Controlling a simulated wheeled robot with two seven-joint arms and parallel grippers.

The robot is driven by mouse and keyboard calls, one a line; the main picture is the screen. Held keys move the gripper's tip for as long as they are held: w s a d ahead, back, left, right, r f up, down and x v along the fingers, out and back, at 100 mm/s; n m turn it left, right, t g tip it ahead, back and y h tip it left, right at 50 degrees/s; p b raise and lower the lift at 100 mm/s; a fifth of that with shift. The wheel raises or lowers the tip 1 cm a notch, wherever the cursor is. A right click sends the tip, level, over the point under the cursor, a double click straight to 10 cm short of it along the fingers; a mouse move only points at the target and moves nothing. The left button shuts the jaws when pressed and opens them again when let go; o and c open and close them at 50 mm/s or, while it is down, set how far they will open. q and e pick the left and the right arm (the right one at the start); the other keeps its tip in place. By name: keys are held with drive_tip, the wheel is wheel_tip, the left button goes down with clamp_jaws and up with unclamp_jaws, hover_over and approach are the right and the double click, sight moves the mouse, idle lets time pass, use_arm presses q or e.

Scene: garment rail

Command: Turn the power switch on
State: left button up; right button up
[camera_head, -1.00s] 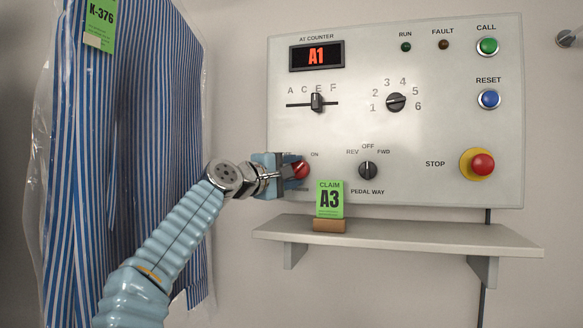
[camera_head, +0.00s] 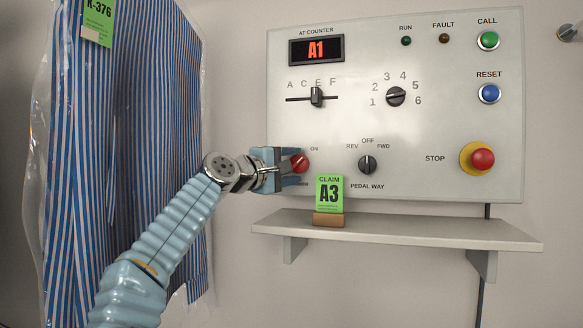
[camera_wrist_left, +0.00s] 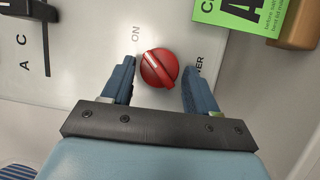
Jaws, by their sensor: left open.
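The red round power switch (camera_head: 300,162) sits low on the left of the grey control panel (camera_head: 440,130), partly hidden by my gripper in the head view. In the left wrist view the switch (camera_wrist_left: 159,68) shows whole, with a raised ridge and a white line toward its ON-label side. My left gripper (camera_wrist_left: 160,76) is open, one finger on each side of the switch, with visible gaps. In the head view my left gripper (camera_head: 294,166) reaches the panel from the left. The OFF label is hidden in the head view. My right gripper is out of view.
A shelf (camera_head: 400,232) below the panel carries a green A3 claim card (camera_head: 329,194) in a wooden stand, near the gripper's right. A pedal-way knob (camera_head: 367,165) and red stop button (camera_head: 482,159) are further right. Striped garments in plastic (camera_head: 120,140) hang left.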

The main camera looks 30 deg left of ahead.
use_arm(q)
drive_tip(key=s+a+f+b, duration=0.1)
drive_tip(key=s+b, duration=0.4)
drive_tip(key=s, duration=0.8)
drive_tip(key=shift+a, duration=0.55)
